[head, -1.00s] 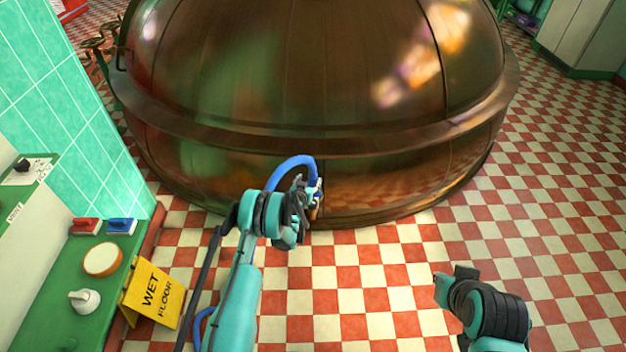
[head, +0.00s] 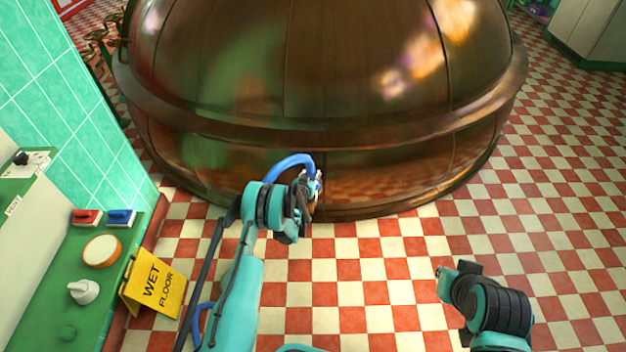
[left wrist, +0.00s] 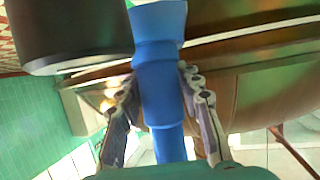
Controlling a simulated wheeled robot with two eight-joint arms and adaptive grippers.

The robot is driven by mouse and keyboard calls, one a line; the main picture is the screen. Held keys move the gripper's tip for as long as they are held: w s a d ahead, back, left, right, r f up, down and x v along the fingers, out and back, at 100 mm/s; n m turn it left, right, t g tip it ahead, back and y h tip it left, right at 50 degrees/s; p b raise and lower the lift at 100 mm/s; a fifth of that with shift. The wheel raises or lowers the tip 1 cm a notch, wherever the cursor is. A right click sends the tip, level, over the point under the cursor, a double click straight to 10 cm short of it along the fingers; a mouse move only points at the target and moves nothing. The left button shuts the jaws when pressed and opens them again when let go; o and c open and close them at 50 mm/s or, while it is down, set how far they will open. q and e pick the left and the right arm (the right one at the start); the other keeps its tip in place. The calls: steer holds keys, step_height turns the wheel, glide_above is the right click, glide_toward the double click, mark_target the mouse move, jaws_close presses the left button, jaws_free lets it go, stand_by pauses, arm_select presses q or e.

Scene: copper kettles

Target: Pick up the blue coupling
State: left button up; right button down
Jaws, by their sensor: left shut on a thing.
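The blue coupling (left wrist: 160,85) is a stepped blue cylinder in the middle of the left wrist view. My left gripper (left wrist: 160,95) is shut on it, with one finger on each side. In the head view a blue hose (head: 285,164) arcs up behind my left gripper (head: 314,188), close to the lower wall of the copper kettle (head: 400,165); the coupling itself is mostly hidden there by my wrist. My right gripper (head: 444,280) is over the tiled floor at the lower right, apart from everything, and its jaws are too small to tell.
A yellow wet floor sign (head: 155,284) stands at the left beside a green counter (head: 95,265). On the counter are a red brush (head: 86,217), a blue brush (head: 121,217), a round pale-topped item (head: 101,251) and a white item (head: 83,291). The checkered floor (head: 380,270) is clear between my arms.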

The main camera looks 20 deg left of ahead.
arm_select(q)
steer(key=shift+w+d+f, duration=0.1)
steer(key=shift+w, duration=0.1)
jaws_close()
steer(key=shift+w+r+p, duration=0.15)
steer(key=shift+r+p, duration=0.2)
steer(key=shift+r, duration=0.2)
step_height(320, 180, up, 3)
steer(key=shift+p, duration=0.75)
steer(key=s+d+r+p, duration=0.4)
steer(key=d+r, duration=0.3)
steer(key=d, duration=0.3)
steer(key=shift+s, duration=0.75)
